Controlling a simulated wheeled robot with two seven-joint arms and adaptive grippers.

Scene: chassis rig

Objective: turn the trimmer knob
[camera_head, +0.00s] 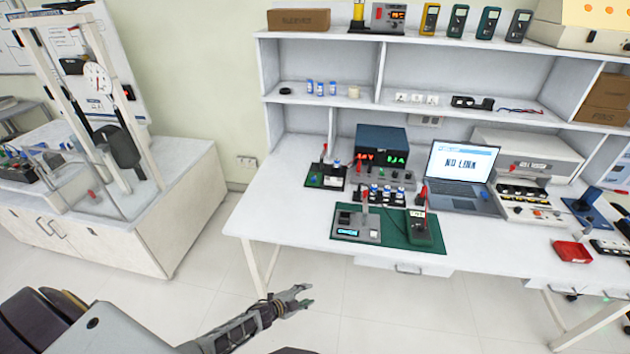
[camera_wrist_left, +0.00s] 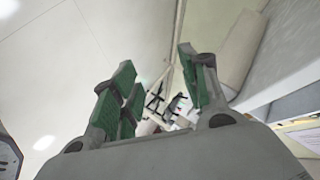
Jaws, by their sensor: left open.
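No knob that I can single out as the trimmer knob shows; details on the bench are too small to tell. On the green mat (camera_head: 386,241) stand a grey device with a small lit display (camera_head: 357,228) and a dark green device with a red-topped lever (camera_head: 419,226). My left gripper (camera_head: 303,298) is open and empty, low in front of the bench over the floor, apart from everything. In the left wrist view its green-padded fingers (camera_wrist_left: 160,85) are spread with nothing between them. My right gripper is not in view.
The white bench (camera_head: 270,213) carries a laptop reading NO LINK (camera_head: 460,172), a power supply with red and green digits (camera_head: 381,144), a green board (camera_head: 325,175) and a red tray (camera_head: 572,251). A white cabinet with a test stand (camera_head: 180,190) is at left. Floor between is clear.

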